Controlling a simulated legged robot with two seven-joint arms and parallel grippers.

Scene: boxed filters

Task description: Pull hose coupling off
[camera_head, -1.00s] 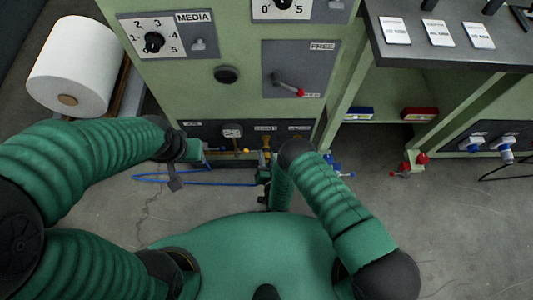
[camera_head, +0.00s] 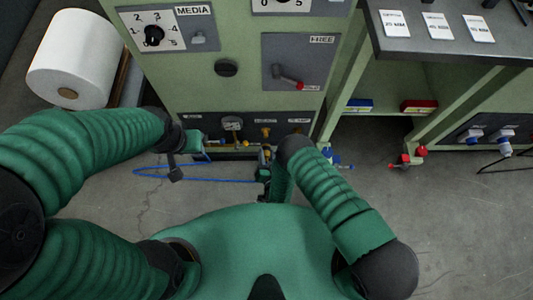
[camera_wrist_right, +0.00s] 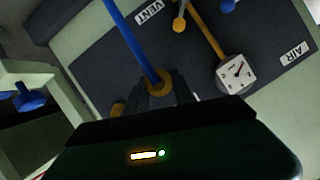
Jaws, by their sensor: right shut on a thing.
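In the right wrist view, a brass ring-shaped coupling (camera_wrist_right: 161,84) sits at the end of a blue hose (camera_wrist_right: 131,38). My right gripper (camera_wrist_right: 155,98) is shut on this coupling, its dark fingers beside the brass. Whether the coupling is seated on a port is hidden. In the head view, the right gripper (camera_head: 264,172) is low in front of the cabinet's dark lower panel (camera_head: 196,131), partly hidden by my arm. The blue hose (camera_head: 150,173) loops over the floor to the left.
A gauge (camera_wrist_right: 237,72) and yellow pipe stand beside the coupling. A red-tipped lever (camera_head: 290,81) is on the cabinet above. A paper roll (camera_head: 72,60) stands at left. A bench (camera_head: 455,48) is at right. Red and blue valves (camera_head: 408,160) sit near the floor.

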